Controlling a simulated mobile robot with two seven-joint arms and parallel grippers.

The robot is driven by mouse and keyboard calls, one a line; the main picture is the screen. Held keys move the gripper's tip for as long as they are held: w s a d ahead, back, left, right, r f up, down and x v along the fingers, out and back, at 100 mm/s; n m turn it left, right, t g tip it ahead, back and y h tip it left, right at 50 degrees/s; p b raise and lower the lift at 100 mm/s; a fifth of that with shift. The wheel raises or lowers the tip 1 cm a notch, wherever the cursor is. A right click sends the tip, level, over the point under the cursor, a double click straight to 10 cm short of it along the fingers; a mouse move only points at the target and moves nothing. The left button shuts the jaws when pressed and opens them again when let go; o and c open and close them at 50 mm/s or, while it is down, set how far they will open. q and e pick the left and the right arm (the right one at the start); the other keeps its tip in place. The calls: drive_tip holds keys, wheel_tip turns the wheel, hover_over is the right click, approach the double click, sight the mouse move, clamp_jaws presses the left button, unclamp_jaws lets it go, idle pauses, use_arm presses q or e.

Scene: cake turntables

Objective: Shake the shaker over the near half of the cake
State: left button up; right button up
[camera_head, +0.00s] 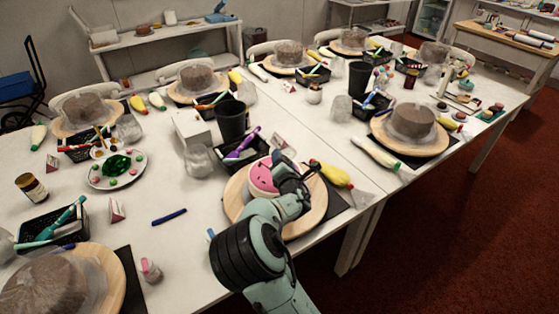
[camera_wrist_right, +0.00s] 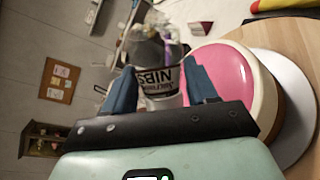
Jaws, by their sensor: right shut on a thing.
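The pink-topped cake (camera_head: 264,178) sits on a round wooden turntable (camera_head: 238,204) at the near edge of the table. My right gripper (camera_head: 291,171) is over the right part of the cake and hides some of it. In the right wrist view, the blue fingers of my right gripper (camera_wrist_right: 161,88) are shut on the shaker (camera_wrist_right: 158,76), which has a label reading NIBS. The cake (camera_wrist_right: 222,70) shows right beside it there. The shaker is hard to make out in the head view. My left gripper is not in view.
A black tool basket (camera_head: 241,153) with a purple piping tool and a black cup (camera_head: 231,120) stand behind the turntable. A yellow piping bag (camera_head: 334,174) lies to its right. Other turntables with brown cakes (camera_head: 410,119) stand around the table. Some tabletop is bare at the left front.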

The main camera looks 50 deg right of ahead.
drive_tip(key=shift+w+a+b, duration=0.1)
drive_tip(key=shift+b, duration=0.2)
drive_tip(key=shift+n+b, duration=0.3)
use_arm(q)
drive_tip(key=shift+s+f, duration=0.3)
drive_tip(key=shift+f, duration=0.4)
use_arm(e)
drive_tip(key=shift+r, duration=0.1)
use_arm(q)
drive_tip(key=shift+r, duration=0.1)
use_arm(e)
drive_tip(key=shift+r, duration=0.1)
drive_tip(key=shift+d+r, duration=0.25)
drive_tip(key=shift+d, duration=0.05)
drive_tip(key=shift+a+f, duration=0.35)
drive_tip(key=shift+f, duration=0.05)
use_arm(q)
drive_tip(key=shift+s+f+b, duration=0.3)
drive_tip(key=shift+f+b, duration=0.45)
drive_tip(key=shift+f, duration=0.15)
use_arm(e)
drive_tip(key=shift+a+r+n+t+h, duration=0.15)
drive_tip(key=shift+r+n+t+h, duration=0.05)
drive_tip(key=shift+n+t+h, duration=0.25)
